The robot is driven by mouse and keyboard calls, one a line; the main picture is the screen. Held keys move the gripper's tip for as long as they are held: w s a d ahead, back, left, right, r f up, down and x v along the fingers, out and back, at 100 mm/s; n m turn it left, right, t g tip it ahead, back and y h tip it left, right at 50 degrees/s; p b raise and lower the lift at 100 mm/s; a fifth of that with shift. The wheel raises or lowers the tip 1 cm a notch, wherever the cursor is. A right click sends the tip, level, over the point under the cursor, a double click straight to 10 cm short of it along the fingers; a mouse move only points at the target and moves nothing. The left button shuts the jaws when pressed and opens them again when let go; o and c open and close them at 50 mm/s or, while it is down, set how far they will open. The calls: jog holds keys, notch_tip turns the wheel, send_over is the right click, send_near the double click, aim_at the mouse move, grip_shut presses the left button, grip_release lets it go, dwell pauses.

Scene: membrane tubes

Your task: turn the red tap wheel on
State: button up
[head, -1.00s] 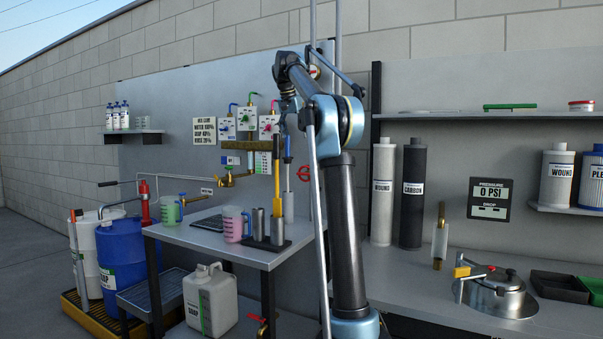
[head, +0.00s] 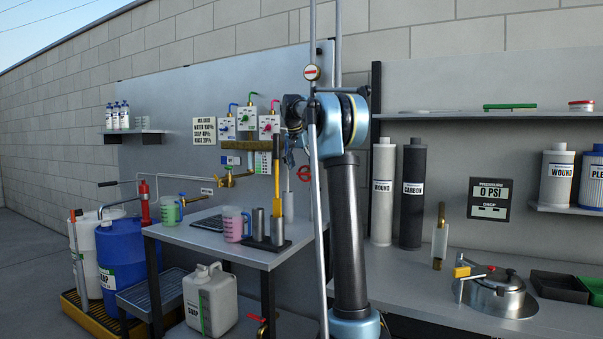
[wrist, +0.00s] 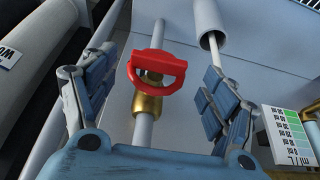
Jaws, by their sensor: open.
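The red tap wheel (wrist: 178,68) sits on a brass valve (wrist: 147,105) on a pale vertical pipe, in the middle of the wrist view. In the head view the red wheel (head: 304,173) shows small against the back panel, just left of my arm and partly hidden. My gripper (wrist: 160,66) is open, with one finger on each side of the wheel. Gaps show between the wheel and both fingers, so it does not hold the wheel.
A white cylinder (wrist: 206,22) hangs near the right finger. A green-marked mL chart (wrist: 292,135) is at right. In the head view, a bench (head: 205,242) holds jugs and grey cylinders, and a dosing panel (head: 246,118) is behind.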

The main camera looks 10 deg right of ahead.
jog(key=shift+x, duration=1.05)
jog(key=c, duration=0.9)
jog(key=shift+w+a+g+h, duration=0.2)
jog(key=shift+g+h, duration=0.1)
jog(key=shift+h, duration=0.1)
jog(key=shift+c, duration=0.2)
jog(key=shift+a+n+g+h, duration=0.15)
jog(key=shift+n+g+h, duration=0.15)
jog(key=shift+g+h, duration=0.35)
jog(key=o, duration=0.9)
jog(key=shift+w+f, duration=0.1)
jog(key=shift+o, duration=0.2)
